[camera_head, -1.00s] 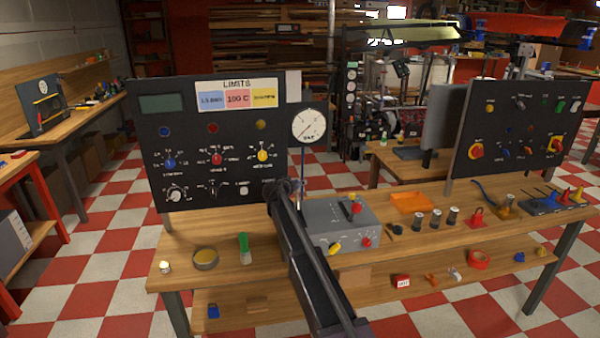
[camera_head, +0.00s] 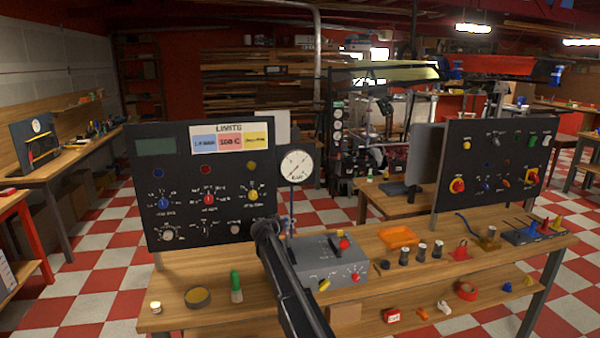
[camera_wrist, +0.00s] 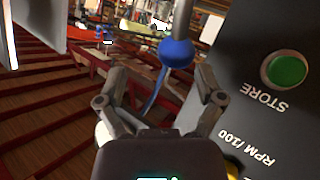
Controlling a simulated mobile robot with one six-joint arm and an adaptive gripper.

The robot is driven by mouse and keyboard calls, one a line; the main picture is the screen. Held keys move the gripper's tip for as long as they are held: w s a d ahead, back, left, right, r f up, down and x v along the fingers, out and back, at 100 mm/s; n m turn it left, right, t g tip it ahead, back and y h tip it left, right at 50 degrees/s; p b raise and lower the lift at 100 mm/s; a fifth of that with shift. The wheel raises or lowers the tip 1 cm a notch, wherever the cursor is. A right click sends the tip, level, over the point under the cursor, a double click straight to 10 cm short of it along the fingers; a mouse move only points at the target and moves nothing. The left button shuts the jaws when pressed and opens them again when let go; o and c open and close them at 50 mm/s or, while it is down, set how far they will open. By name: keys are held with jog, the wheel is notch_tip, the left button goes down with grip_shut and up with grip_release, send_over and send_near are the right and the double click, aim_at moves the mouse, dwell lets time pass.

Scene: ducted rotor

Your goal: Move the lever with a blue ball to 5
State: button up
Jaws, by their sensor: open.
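The blue ball (camera_wrist: 177,53) sits at the end of a thin metal rod (camera_wrist: 182,18) in the wrist view. My gripper (camera_wrist: 165,80) is open, with one finger to each side of the picture. The ball shows in the gap, just above the fingertips and nearer the right one; I cannot tell whether it is between them in depth. No finger is seen touching it. In the head view my arm (camera_head: 290,280) ends by the grey control box (camera_head: 318,250), and the gripper itself is hard to make out. The lever's scale and its 5 mark are not readable.
A dark panel with a green STORE button (camera_wrist: 287,70) stands close on the right in the wrist view. A round gauge (camera_head: 296,167) stands behind my arm. A black panel (camera_head: 200,190) is to the left. Small parts, including an orange tray (camera_head: 398,236), lie right of the box.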

jog(key=shift+s+d+f, duration=0.1)
jog(key=shift+d+f, duration=0.2)
jog(key=shift+d, duration=0.05)
jog(key=shift+s+d+g, duration=0.3)
jog(key=shift+s, duration=0.05)
jog(key=shift+s+d+f, duration=0.1)
jog(key=shift+s+d, duration=0.1)
jog(key=shift+d, duration=0.1)
jog(key=s+d+f+g, duration=0.1)
jog(key=s+d, duration=0.2)
jog(key=s+d+f+g, duration=0.1)
jog(key=s+d, duration=0.2)
jog(key=s+d+f+m+g, duration=0.1)
jog(key=s+d, duration=0.2)
jog(key=s, duration=0.1)
jog(key=shift+d+h+p, duration=0.3)
jog(key=shift+d+p, duration=0.1)
jog(key=s+d+f+g+y, duration=0.2)
jog(key=s+d+g, duration=0.1)
jog(key=s, duration=1)
jog(key=s+d+f+g+y+p, duration=0.1)
jog(key=s+d+f+g+y, duration=0.1)
jog(key=s, duration=1.1)
jog(key=s+d+f+n+g+y+p, duration=0.1)
jog(key=s+d+g, duration=0.3)
jog(key=s, duration=0.9)
jog(key=shift+d+f+g+y, duration=0.3)
jog(key=shift+d+f+y, duration=0.25)
jog(key=shift+d, duration=0.35)
